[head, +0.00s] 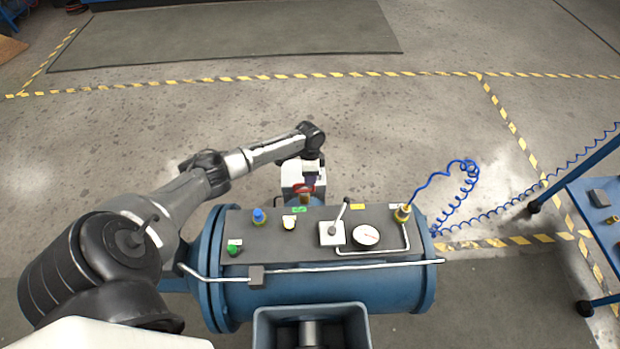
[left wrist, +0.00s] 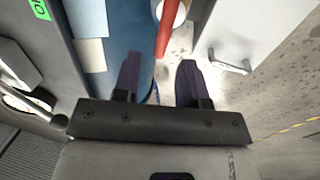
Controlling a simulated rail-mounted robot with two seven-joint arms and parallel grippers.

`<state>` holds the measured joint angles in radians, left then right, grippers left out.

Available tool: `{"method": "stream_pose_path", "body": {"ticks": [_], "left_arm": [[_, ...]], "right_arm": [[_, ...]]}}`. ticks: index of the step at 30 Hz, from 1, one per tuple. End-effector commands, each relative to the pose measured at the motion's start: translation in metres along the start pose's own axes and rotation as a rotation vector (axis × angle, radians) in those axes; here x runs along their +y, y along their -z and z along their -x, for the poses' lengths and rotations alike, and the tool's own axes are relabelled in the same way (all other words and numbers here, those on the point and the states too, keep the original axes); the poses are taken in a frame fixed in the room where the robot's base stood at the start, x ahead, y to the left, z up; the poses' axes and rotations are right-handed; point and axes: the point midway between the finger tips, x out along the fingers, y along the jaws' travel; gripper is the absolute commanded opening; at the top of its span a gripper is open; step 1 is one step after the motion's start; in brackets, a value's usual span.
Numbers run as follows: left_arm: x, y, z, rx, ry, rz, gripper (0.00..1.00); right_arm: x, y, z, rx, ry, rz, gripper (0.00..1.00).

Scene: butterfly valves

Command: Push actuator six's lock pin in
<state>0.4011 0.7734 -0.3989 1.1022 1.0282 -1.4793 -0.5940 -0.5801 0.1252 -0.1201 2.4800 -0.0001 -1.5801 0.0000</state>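A white box-shaped unit (head: 291,177) with a red part (head: 303,188) stands just behind the blue horizontal vessel in the head view. I cannot read a number on it. My left gripper (head: 313,180) points down at this unit and partly hides it. In the left wrist view the left gripper (left wrist: 160,64) has its two dark fingers apart with nothing between the tips. A red bar (left wrist: 168,28) runs just beyond the fingertips. A white box face (left wrist: 255,35) with a small bent metal rod (left wrist: 230,65) is to the right. I cannot make out the lock pin for certain. My right gripper is not in view.
The blue vessel (head: 330,288) carries a dark panel with a lever valve (head: 333,232), a gauge (head: 366,235) and coloured knobs. A pipe (head: 330,267) runs along its front. A coiled blue hose (head: 460,200) leads to a blue cart (head: 600,230).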

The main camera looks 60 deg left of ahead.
Motion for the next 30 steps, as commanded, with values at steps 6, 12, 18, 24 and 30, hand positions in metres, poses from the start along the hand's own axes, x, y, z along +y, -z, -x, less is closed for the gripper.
{"method": "stream_pose_path", "body": {"ticks": [6, 12, 18, 24, 30], "left_arm": [[0.000, 0.000, 0.051, 0.002, 0.004, 0.001, 0.39], [0.000, 0.000, 0.083, 0.001, 0.002, 0.000, 0.39], [0.000, 0.000, 0.102, 0.000, 0.001, 0.000, 0.39], [-0.001, -0.001, 0.108, -0.001, 0.001, 0.000, 0.39], [-0.001, -0.001, 0.108, -0.001, 0.001, 0.000, 0.39]], "right_arm": [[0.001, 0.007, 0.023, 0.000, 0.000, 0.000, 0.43], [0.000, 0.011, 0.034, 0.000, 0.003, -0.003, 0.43], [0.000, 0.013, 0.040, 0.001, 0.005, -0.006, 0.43], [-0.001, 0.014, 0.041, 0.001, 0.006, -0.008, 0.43], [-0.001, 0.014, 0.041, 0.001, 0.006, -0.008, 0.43]]}}
